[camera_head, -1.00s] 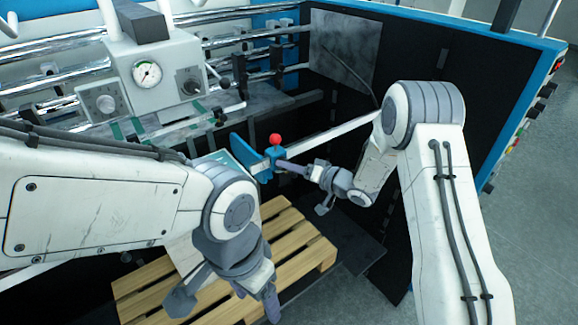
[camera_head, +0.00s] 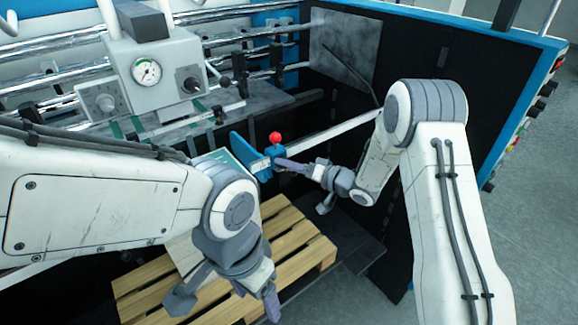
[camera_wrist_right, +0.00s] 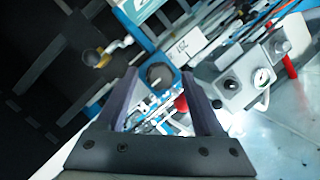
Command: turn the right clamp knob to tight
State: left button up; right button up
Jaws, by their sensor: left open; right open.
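A blue clamp (camera_head: 262,166) with a red ball on top (camera_head: 276,138) sits at the end of a pale bar in the head view. In the right wrist view, the blue clamp body (camera_wrist_right: 183,58) surrounds a dark round knob (camera_wrist_right: 160,75), which appears between my right fingertips. My right gripper (camera_head: 301,186) is open at the right of the clamp, one finger close to it; contact cannot be told. It also shows in the right wrist view (camera_wrist_right: 160,76). My left gripper (camera_head: 224,300) is open and empty, low over the pallet.
A wooden pallet (camera_head: 290,240) lies below. A grey control box with a gauge (camera_head: 146,70) and metallic rollers (camera_head: 50,82) stand at the upper left. A dark machine wall (camera_head: 440,60) stands behind my right arm. Grey floor is free at the right.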

jog(key=b+v, duration=0.3)
jog(key=v, duration=0.7)
